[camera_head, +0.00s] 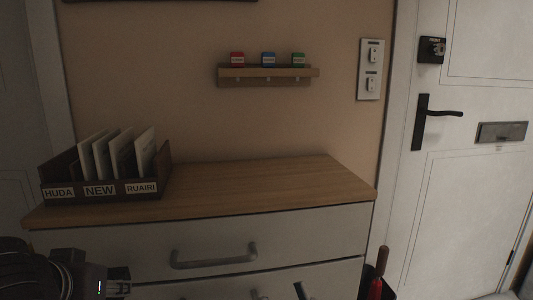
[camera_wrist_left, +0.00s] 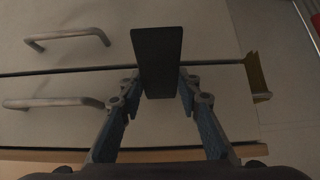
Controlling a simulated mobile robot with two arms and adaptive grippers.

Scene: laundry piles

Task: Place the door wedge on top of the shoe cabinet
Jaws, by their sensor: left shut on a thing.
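The door wedge (camera_wrist_left: 157,60) is a dark, flat, tapering block in the left wrist view. My left gripper (camera_wrist_left: 160,86) is shut on it, with a blue-padded finger on each side. Behind it are the pale drawer fronts of the shoe cabinet (camera_wrist_left: 80,105). In the head view the shoe cabinet (camera_head: 250,185) has a wooden top, with its right part bare. My left arm shows at the lower left; dark tips at the bottom edge are too cut off to identify. My right gripper is not in view.
A dark letter holder (camera_head: 115,187) with several envelopes stands on the cabinet top's left end. A small wall shelf (camera_head: 268,73) holds three coloured boxes. A red-handled item (camera_head: 381,262) stands beside the cabinet's right side. A drawer handle (camera_head: 213,260) sticks out in front.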

